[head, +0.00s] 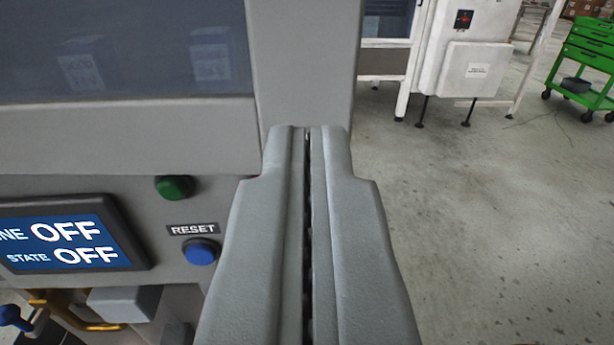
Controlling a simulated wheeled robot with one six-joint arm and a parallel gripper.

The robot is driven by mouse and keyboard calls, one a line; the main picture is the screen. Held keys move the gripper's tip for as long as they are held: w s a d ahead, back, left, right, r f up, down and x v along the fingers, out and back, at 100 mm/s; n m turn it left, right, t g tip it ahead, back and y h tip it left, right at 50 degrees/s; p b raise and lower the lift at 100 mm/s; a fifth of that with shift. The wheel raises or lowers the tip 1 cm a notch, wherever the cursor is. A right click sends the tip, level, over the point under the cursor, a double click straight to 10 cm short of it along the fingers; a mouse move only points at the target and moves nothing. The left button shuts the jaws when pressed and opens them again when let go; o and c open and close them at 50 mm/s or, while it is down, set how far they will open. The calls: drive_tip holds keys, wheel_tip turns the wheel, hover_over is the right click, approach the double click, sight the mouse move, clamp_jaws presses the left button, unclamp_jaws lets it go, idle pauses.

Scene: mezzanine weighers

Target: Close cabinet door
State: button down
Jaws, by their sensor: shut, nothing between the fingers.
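The cabinet door (305,62) fills the upper left, a grey frame around a dark, reflective window (120,45). Its right edge runs upright just right of the picture's middle. My gripper (308,132) is shut and empty, with its fingertips in front of the lower right corner of the door frame. I cannot tell whether the fingertips touch the door. The gripper hides part of the door's lower edge, and I cannot tell how far the door stands from the cabinet body.
Below the door, the cabinet's panel has a screen reading OFF (65,243), a green button (173,188) and a blue RESET button (201,252). A white machine (470,70) and a green tool cart (590,50) stand further back. The floor (490,220) at right is clear.

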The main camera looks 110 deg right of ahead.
sight(308, 89)
drive_tip(key=shift+x, duration=2.05)
drive_tip(key=x, duration=0.4)
drive_tip(key=shift+s+d, duration=0.15)
drive_tip(key=shift+d, duration=0.15)
drive_tip(key=shift+s+d+r, duration=0.1)
drive_tip(key=shift+d, duration=0.2)
drive_tip(key=shift+a, duration=0.1)
